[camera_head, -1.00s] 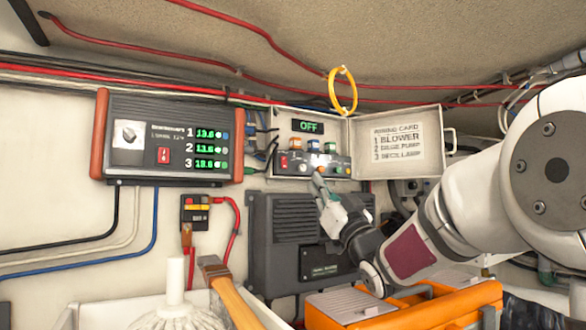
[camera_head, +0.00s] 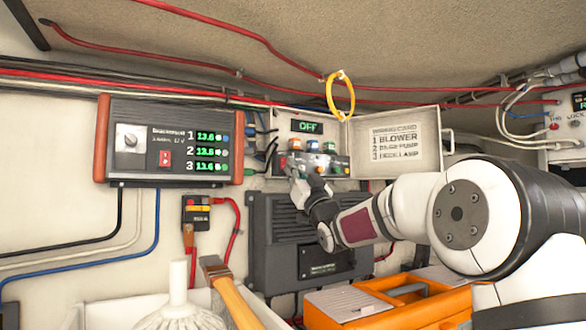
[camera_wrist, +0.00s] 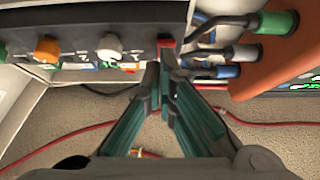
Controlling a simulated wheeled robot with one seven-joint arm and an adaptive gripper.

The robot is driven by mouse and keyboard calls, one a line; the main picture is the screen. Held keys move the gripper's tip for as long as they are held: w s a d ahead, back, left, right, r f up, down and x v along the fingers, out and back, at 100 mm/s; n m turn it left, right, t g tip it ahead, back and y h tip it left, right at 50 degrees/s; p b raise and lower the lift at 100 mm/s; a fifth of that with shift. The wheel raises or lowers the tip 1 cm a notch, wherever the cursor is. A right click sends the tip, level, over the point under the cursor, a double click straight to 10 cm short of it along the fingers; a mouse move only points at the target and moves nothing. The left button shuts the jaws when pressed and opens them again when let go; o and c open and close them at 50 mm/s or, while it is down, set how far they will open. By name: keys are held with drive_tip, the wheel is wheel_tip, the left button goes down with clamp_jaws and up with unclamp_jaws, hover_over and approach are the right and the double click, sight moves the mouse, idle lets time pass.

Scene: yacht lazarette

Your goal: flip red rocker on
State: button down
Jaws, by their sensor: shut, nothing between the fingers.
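A small open box (camera_head: 285,125) on the wall has a display (camera_head: 307,126) reading OFF and a row of controls on its lower panel. A red rocker shows on this panel in the wrist view (camera_wrist: 166,43), beside a white knob (camera_wrist: 109,47) and an orange knob (camera_wrist: 46,49). My gripper (camera_head: 294,170) is at the panel's left part and hides some of it in the head view. In the wrist view my gripper (camera_wrist: 160,72) is shut and empty, its tips just short of the red rocker. I cannot tell whether they touch.
A charger (camera_head: 170,112) with its own red switch (camera_head: 165,158) hangs left of the box. The box's open lid (camera_head: 400,155) stands to the right. Cables with green, grey and blue plugs (camera_wrist: 280,22) lie close beside my gripper. A yellow ring (camera_head: 341,97) hangs above.

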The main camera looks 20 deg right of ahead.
idle(0.4)
drive_tip(key=b, duration=0.2)
drive_tip(key=shift+w+a+t+b, duration=0.15)
drive_tip(key=shift+w+t+b, duration=0.15)
drive_tip(key=shift+t+b, duration=0.1)
drive_tip(key=shift+f, duration=0.15)
